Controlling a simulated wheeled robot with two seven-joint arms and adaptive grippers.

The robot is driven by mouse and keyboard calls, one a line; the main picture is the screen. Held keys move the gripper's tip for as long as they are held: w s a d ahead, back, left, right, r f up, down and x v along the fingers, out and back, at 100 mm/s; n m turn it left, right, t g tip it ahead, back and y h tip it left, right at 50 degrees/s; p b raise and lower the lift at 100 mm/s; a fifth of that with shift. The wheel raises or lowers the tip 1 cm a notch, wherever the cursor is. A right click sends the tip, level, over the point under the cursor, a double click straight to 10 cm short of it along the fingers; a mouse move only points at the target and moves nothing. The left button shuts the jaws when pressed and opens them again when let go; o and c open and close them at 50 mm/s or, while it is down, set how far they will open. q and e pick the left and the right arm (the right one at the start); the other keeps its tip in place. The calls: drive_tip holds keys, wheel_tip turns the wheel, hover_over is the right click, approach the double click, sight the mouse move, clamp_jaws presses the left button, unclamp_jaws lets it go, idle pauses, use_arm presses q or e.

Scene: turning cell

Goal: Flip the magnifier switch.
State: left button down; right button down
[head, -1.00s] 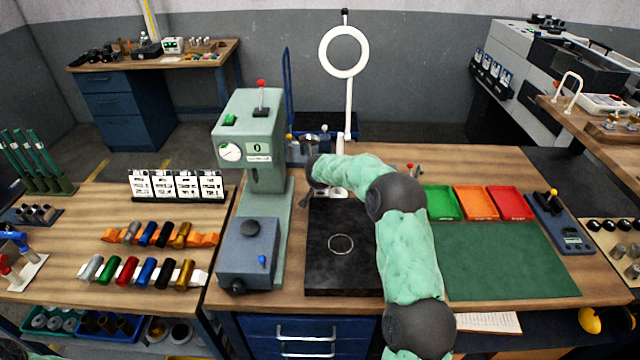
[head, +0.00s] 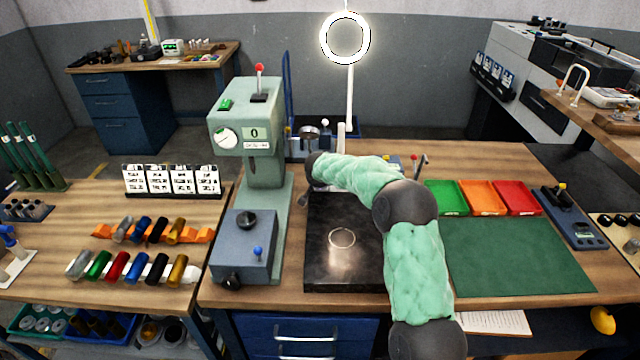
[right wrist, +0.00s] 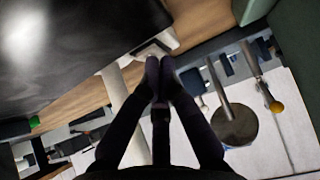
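The magnifier is a white ring lamp (head: 345,38) on a white pole (head: 350,95) behind the black plate, and its ring glows. Its white base shows in the right wrist view (right wrist: 155,45), where a small dark part sits in it; I cannot clearly make out the switch. Nothing shows between the fingers. In the head view my right arm hides most of the base and gripper. My left gripper is not in view.
The black plate (head: 325,275) lies in front of the magnifier and reflects light. A green press-like machine (head: 245,125) stands to its left. Green, orange and red trays (head: 480,197) and a green mat (head: 520,255) lie to the right. Small gauges and stands crowd the back.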

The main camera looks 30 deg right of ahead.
drive_tip(key=shift+w+r, duration=0.1)
drive_tip(key=shift+w+d+r+p, duration=0.25)
drive_tip(key=shift+w+d+p, duration=0.15)
drive_tip(key=shift+w+p, duration=0.15)
drive_tip(key=shift+r, duration=0.2)
drive_tip(key=r, duration=0.1)
drive_tip(key=r+p, duration=0.1)
drive_tip(key=r, duration=0.2)
drive_tip(key=shift+s+p, duration=0.25)
drive_tip(key=shift+p, duration=0.15)
drive_tip(key=s+a+f+v, duration=0.1)
drive_tip(key=v, duration=0.8)
drive_tip(key=shift+s, duration=0.25)
drive_tip(key=shift+a, duration=0.1)
